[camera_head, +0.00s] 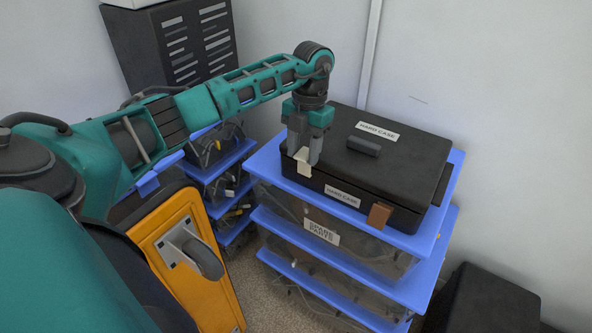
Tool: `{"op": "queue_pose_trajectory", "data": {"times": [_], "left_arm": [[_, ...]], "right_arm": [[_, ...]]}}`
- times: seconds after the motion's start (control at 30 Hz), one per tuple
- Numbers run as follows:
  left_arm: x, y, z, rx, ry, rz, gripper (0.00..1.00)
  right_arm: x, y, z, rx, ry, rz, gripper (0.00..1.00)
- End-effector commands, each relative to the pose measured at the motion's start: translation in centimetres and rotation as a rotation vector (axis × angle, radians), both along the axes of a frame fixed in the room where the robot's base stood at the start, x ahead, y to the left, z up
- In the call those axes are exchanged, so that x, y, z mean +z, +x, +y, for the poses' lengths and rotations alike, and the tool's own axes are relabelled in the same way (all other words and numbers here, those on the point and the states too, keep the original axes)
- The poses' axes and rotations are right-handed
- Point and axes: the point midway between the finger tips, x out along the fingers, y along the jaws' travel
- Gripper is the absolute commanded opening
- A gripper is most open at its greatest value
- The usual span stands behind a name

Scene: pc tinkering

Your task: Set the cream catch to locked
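The black hard case (400,163) has its lid down on top of a blue-rimmed drawer stack. The cream catch (304,166) is on the case's front face, near its left corner. My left gripper (305,152) points down right at the cream catch, with its grey fingers over the catch's upper part. The fingers overlap the catch in this view, so I cannot tell whether they grip it or only touch it, nor the catch's exact setting. My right gripper is out of view.
A brown catch (380,215) is on the case front at the right. The blue-rimmed stack (436,243) of clear drawers stands under the case. A second drawer stack (238,153) and an orange panel (205,285) are left. A dark box (490,303) is lower right.

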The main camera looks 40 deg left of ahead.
Motion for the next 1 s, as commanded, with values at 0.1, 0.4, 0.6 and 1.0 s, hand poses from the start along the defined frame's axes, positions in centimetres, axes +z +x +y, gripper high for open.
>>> {"op": "queue_pose_trajectory", "data": {"times": [0.1, 0.4, 0.6, 1.0], "left_arm": [[0.0, 0.0, 0.0, 0.000, 0.000, 0.001, 0.55], [0.3, 0.0, 0.0, 0.001, 0.001, 0.001, 0.55], [1.9, -0.1, 0.0, 0.001, 0.001, 0.001, 0.55], [5.1, -0.1, 0.0, 0.000, 0.002, 0.001, 0.55]], "right_arm": [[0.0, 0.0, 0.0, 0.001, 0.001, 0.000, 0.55], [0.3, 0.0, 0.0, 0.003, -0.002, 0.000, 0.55], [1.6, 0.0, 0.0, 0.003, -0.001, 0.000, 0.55], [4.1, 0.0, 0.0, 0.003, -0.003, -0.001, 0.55]]}}
